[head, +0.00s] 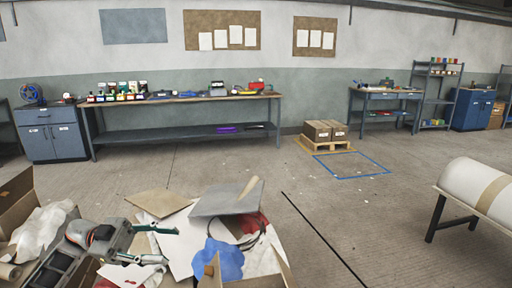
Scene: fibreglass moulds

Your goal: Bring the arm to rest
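My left arm comes in from the lower left corner of the head view. Its gripper (169,245) has two fingers spread well apart, with nothing seen between them. It is over or beside a heap of scrap with white sheets (182,250), a tan board (158,203), a grey panel (226,198) and a crumpled blue piece (222,260). I cannot tell whether the fingers touch the heap. My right gripper is not in view.
A cardboard box (17,200) with white crumpled material stands left of the arm. A large white roll (478,188) rests on a stand at right. A long workbench (185,99) and a pallet with boxes (326,143) are at the back wall. The middle floor is open.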

